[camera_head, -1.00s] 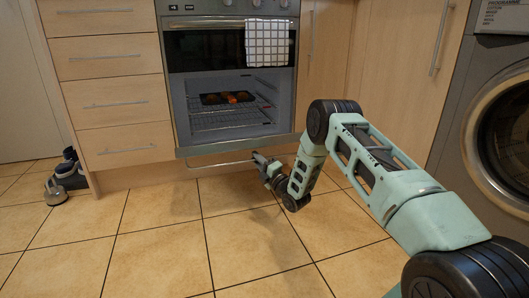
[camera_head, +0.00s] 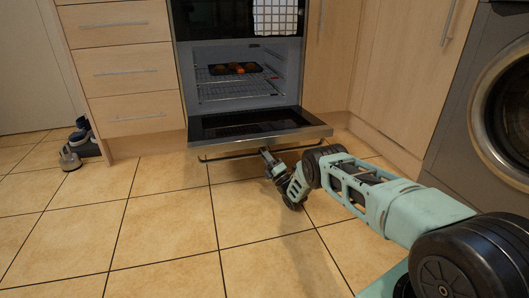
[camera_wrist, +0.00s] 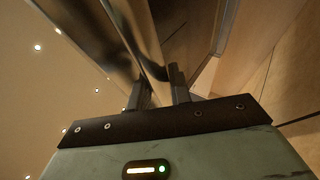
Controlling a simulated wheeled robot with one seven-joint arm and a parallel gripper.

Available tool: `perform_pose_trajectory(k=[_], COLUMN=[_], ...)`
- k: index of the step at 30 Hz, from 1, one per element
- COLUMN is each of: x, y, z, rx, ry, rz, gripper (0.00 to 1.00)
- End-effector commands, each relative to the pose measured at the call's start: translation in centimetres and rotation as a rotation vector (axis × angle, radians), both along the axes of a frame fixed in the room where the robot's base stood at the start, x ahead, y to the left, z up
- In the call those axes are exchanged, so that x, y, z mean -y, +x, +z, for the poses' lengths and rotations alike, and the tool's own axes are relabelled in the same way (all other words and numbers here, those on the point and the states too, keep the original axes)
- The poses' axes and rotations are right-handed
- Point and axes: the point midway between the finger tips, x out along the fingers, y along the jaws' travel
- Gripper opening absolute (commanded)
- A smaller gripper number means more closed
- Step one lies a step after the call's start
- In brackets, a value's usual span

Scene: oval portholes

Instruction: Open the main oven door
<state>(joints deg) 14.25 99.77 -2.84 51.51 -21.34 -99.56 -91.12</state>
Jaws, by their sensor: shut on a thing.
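The main oven door (camera_head: 255,124) is hinged at its bottom edge and lowered far down, close to level, with its inner glass facing up. Its bar handle (camera_head: 235,155) runs along the door's front edge, low over the floor. My gripper (camera_head: 268,154) is at the right part of the handle. In the wrist view my gripper (camera_wrist: 160,88) has its two fingers on either side of the metal handle bar (camera_wrist: 142,45), shut on it. The oven cavity (camera_head: 243,95) stands open, with a wire rack and a dark tray (camera_head: 235,69) of food inside.
A checked towel (camera_head: 275,17) hangs above the cavity. Drawers (camera_head: 125,75) stand to the left, and a washing machine (camera_head: 480,100) to the right. The tiled floor (camera_head: 165,220) before the oven is clear.

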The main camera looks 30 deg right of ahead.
Motion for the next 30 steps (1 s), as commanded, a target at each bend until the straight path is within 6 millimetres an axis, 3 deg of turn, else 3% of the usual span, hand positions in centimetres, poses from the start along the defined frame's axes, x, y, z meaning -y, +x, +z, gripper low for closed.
perform_pose_trajectory(k=[15, 16, 18, 30], x=[0.31, 0.32, 0.29, 0.26], y=[0.47, 0.47, 0.45, -0.06], z=[0.61, 0.62, 0.58, 0.21], rx=[0.017, 0.017, 0.017, 0.013], ry=[-0.002, -0.002, -0.002, -0.003], rz=[-0.007, -0.007, -0.006, -0.004], gripper=[0.00, 0.29, 0.45, 0.45])
